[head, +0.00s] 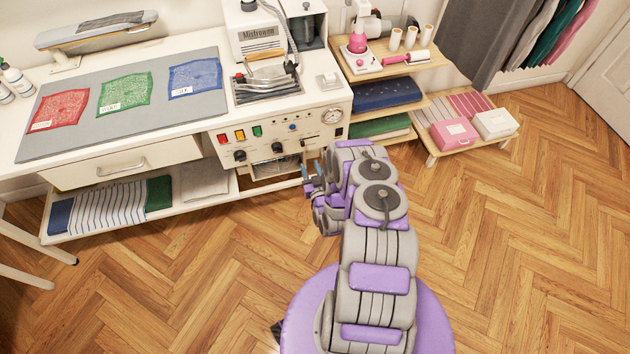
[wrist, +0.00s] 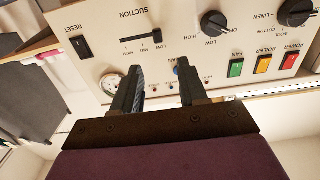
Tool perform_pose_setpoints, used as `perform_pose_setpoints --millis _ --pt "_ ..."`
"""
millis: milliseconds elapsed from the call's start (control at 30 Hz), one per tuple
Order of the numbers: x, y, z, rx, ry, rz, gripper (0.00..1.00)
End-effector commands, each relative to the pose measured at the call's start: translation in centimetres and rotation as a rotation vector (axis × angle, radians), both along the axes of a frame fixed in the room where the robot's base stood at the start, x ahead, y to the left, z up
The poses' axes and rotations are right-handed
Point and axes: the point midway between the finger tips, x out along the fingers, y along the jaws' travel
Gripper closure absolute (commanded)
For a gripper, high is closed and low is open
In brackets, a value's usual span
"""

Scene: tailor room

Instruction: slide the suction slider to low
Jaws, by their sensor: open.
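The suction slider (wrist: 140,38) is a dark handle in a short slot on the cream control panel (wrist: 185,15), under the word SUCTION in the wrist view. I cannot tell whether a finger touches the panel. In the head view my gripper (head: 311,172) is in front of the ironing station's right part.
Close by on the panel are a RESET switch (wrist: 81,46), a black dial (wrist: 214,23), a pressure gauge (wrist: 111,84) and green, yellow and red switches (wrist: 263,64). A low shelf with pink and white boxes (head: 454,132) stands right. Wooden floor (head: 520,230) is open at right.

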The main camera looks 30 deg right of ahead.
Motion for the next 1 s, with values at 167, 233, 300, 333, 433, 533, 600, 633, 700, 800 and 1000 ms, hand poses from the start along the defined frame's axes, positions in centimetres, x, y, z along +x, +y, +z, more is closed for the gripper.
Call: perform_pose_setpoints --millis 167,233,300,333,433,533,600,633,700,800,1000 --pt "-1.4 0.1 0.1 -0.001 0.003 -0.002 0.57" --pt "-1.8 0.3 0.0 0.000 0.004 -0.002 0.57" --pt "-2.3 0.4 0.0 0.000 0.004 -0.003 0.57" --pt "-2.4 0.5 0.1 0.001 0.003 -0.003 0.57" --pt "-3.1 0.7 0.3 0.001 0.000 -0.004 0.57" --pt "-3.7 0.9 -0.1 0.002 0.000 -0.003 0.57" --pt "-4.0 1.0 -0.2 0.003 0.000 -0.003 0.57" --pt "-4.2 1.0 -0.3 0.002 0.001 -0.004 0.57" --pt "-4.5 1.2 -0.3 0.003 0.001 -0.002 0.57" --pt "-5.1 1.3 -0.3 0.003 0.001 -0.003 0.57" --pt "-5.7 1.6 -0.2 0.002 0.000 -0.001 0.57"
